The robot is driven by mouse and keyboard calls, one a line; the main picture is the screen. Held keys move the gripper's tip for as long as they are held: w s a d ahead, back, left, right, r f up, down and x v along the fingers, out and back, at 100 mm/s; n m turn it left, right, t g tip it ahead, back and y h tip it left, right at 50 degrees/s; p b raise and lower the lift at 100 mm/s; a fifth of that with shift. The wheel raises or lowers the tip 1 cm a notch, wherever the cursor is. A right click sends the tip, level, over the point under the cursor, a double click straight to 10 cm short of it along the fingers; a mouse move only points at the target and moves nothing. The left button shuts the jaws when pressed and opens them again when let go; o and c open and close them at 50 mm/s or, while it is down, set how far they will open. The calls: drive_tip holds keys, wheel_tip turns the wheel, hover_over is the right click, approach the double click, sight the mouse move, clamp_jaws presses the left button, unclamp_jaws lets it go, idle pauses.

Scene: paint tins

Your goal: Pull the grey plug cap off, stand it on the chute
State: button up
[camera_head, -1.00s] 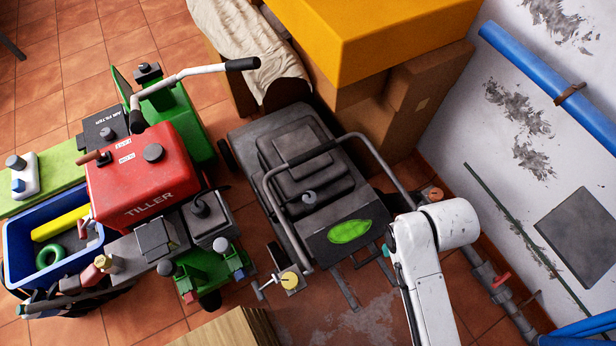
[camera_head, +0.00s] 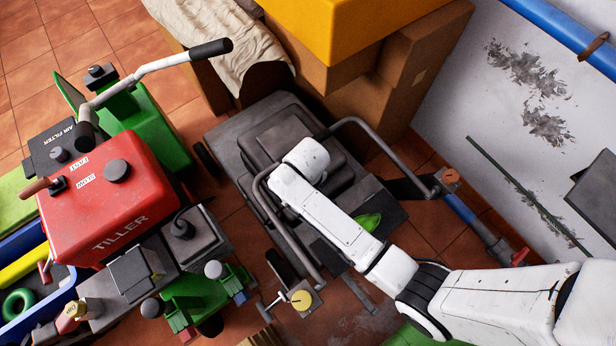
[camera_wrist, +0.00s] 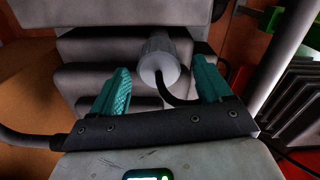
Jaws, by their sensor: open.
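A pale grey ribbed plug cap (camera_wrist: 160,61) with a black lead curving from its near end shows in the wrist view. My gripper (camera_wrist: 163,68) is open, its two teal fingers wide apart on either side of the cap in the picture. Neither finger appears to touch it, and I cannot tell how deep it sits between them. Stepped grey housing lies behind. In the head view my white arm reaches over the grey mower (camera_head: 250,150) and hides the gripper and this cap. I cannot tell for sure which part is the chute; a dark panel (camera_head: 392,218) is partly visible beside my arm.
The mower's bent handlebar (camera_head: 375,130) rises close to my arm. A red and green tiller (camera_head: 110,200) stands at left, with a dark lead-fitted cap (camera_head: 183,226). Cardboard boxes (camera_head: 415,60) and a yellow crate (camera_head: 330,30) stand behind. A pipe (camera_head: 460,208) runs along the right wall.

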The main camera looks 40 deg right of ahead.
drive_tip(key=shift+f+b, duration=0.35)
drive_tip(key=shift+f, duration=1.2)
drive_tip(key=shift+c, duration=0.4)
drive_tip(key=c, duration=1.1)
drive_tip(key=shift+c, duration=0.2)
drive_tip(key=shift+r, duration=0.15)
drive_tip(key=shift+r+p, duration=1.7)
drive_tip(key=shift+p, duration=0.45)
drive_tip(key=shift+r, duration=0.2)
drive_tip(key=shift+r+p, duration=1.95)
drive_tip(key=shift+p, duration=0.45)
